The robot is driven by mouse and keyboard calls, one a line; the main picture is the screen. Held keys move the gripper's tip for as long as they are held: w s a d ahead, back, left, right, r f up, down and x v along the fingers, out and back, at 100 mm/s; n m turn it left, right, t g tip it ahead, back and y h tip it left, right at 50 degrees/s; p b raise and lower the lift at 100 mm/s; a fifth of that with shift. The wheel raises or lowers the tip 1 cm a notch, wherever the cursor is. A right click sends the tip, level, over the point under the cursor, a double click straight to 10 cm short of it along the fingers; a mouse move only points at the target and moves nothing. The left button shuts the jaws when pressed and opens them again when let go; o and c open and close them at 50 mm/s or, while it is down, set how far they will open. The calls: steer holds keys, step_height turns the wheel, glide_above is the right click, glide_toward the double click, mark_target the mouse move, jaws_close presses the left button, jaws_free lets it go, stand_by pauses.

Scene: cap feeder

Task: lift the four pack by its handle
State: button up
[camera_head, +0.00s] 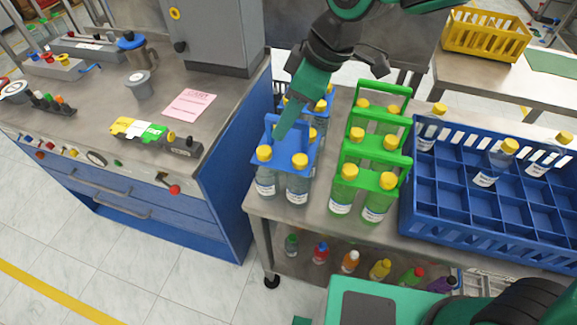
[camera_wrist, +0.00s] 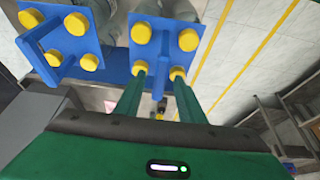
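The near blue four pack (camera_head: 283,158) stands upright on the table, with clear bottles, yellow caps and a raised blue handle (camera_head: 272,124). My gripper (camera_head: 281,134) is at the handle from above and hides part of it and the rear caps. In the wrist view, my green fingers (camera_wrist: 159,74) are apart, with their tips by two yellow caps of a blue pack (camera_wrist: 158,42); its handle lies in line with the gap between them. I cannot tell whether they touch the handle. A second blue pack (camera_wrist: 55,43) shows at left in the wrist view.
Two green packs (camera_head: 372,151) stand close on the right. Beyond them is a blue crate (camera_head: 420,215) with a few bottles. A control bench (camera_head: 215,110) stands left. Loose bottles (camera_head: 350,262) sit on the lower shelf. The table's front edge is near the pack.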

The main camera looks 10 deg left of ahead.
mark_target(281, 144)
steer(key=x, duration=0.4)
steer(key=shift+w+f, duration=0.1)
steer(key=shift+f, duration=0.35)
steer(key=shift+c, duration=0.6)
jaws_close()
steer(key=shift+w+r, duration=0.1)
